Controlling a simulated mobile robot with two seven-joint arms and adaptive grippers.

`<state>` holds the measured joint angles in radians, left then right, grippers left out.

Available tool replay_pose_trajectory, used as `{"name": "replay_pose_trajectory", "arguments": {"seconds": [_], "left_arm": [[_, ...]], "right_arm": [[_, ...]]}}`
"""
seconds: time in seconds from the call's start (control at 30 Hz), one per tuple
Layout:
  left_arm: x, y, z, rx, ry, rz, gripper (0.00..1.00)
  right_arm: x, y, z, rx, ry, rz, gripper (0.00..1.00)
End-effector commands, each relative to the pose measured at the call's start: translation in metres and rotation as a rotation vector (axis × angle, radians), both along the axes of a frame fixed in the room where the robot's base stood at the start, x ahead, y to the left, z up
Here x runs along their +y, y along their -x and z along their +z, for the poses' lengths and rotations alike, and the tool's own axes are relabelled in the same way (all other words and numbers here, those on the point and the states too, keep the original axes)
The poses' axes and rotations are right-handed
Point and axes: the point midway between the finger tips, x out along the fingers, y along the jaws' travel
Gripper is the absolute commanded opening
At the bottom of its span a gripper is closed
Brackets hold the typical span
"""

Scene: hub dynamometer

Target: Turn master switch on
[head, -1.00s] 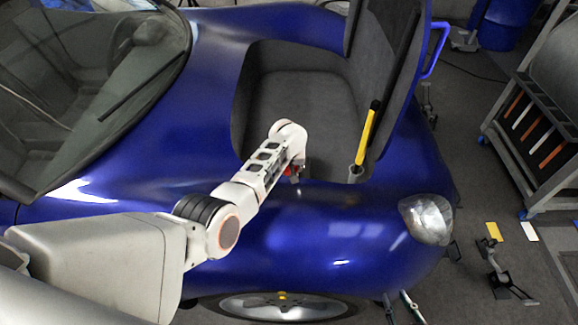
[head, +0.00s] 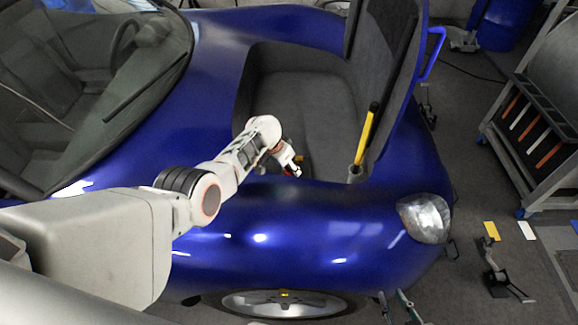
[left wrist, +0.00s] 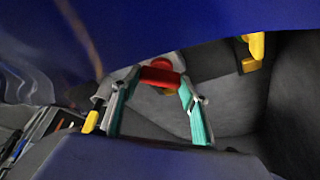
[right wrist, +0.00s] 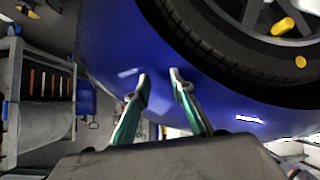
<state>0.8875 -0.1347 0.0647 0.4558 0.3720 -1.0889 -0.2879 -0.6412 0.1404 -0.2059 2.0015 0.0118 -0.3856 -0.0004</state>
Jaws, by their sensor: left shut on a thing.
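The master switch, with a red handle (left wrist: 160,75) and a bit of yellow under it, shows in the left wrist view inside the open front compartment of the blue car. My left gripper (left wrist: 159,80) has its fingers on either side of the red handle and is shut on it. In the head view my left gripper (head: 292,170) is just inside the compartment's near edge, where its hand hides most of the switch. My right gripper (right wrist: 160,75) is open and empty beside the car's front wheel. It also shows low in the head view (head: 391,295).
The blue car body (head: 300,225) lies between my arms and the compartment. A yellow-handled strut (head: 366,135) stands by the raised lid (head: 385,80). A wheel (head: 285,303) is below. A grey rack (head: 540,120) stands at the right, with floor (head: 470,200) before it.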

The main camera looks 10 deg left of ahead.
Motion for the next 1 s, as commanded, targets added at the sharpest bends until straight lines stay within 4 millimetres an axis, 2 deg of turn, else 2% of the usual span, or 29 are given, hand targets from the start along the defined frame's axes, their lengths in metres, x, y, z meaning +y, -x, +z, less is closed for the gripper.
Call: {"name": "replay_pose_trajectory", "arguments": {"seconds": [0.4, 0.73, 1.0], "left_arm": [[0.003, 0.001, -0.009, 0.009, 0.0, -0.394, 0.23], [0.003, 0.0, -0.008, 0.008, -0.001, -0.651, 0.23], [0.003, -0.001, -0.006, 0.007, 0.0, -0.77, 0.23]], "right_arm": [[-0.009, -0.008, -0.016, -0.01, 0.026, -0.003, 0.23], [-0.011, 0.001, -0.036, 0.015, 0.045, 0.003, 0.23], [-0.008, -0.005, -0.031, -0.005, 0.038, 0.008, 0.23]]}}
